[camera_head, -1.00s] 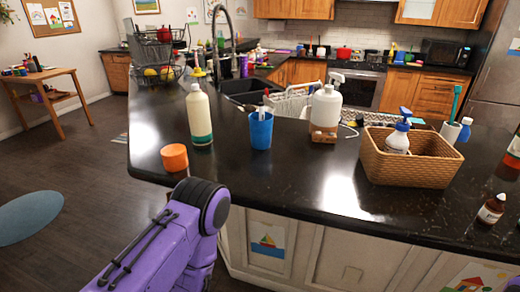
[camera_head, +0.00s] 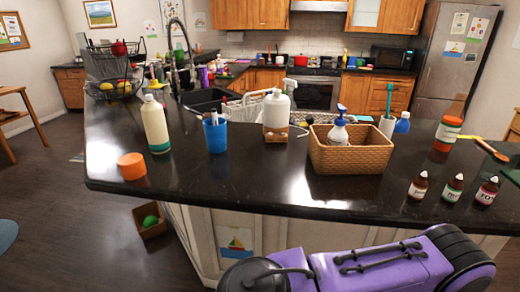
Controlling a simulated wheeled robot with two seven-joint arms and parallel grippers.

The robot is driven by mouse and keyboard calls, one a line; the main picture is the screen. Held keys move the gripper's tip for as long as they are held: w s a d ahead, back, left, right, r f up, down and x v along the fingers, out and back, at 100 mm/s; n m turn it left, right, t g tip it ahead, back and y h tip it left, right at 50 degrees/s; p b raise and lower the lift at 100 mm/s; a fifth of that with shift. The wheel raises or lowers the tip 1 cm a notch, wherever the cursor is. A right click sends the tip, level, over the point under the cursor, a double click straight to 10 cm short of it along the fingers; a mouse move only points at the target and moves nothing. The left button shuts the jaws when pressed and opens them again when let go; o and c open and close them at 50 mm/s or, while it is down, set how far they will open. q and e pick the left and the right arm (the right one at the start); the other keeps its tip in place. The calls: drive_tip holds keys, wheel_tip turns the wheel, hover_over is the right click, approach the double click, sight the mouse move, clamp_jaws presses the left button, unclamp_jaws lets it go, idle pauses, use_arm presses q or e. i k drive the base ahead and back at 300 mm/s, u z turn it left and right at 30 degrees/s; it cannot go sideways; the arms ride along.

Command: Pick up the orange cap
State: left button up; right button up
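The orange cap (camera_head: 132,166) sits on the black countertop (camera_head: 240,185) near its left front corner. It is a short, wide cylinder, and nothing touches it. A white bottle with a green lower band (camera_head: 155,127) stands upright just behind it to the right. A purple arm of mine crosses the bottom of the view, below the counter edge. No gripper fingers show in the head view, so neither gripper's state can be seen.
A blue cup (camera_head: 215,134), a white jug (camera_head: 276,112) and a wicker basket (camera_head: 349,157) stand right of the cap. Small brown bottles (camera_head: 453,188) stand at the right. A box with a green ball (camera_head: 150,221) is on the floor. The counter's front middle is clear.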

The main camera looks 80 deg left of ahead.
sight(132, 167)
drive_tip(key=z, duration=0.1)
drive_tip(key=k, duration=1.9)
drive_tip(key=u, duration=0.4)
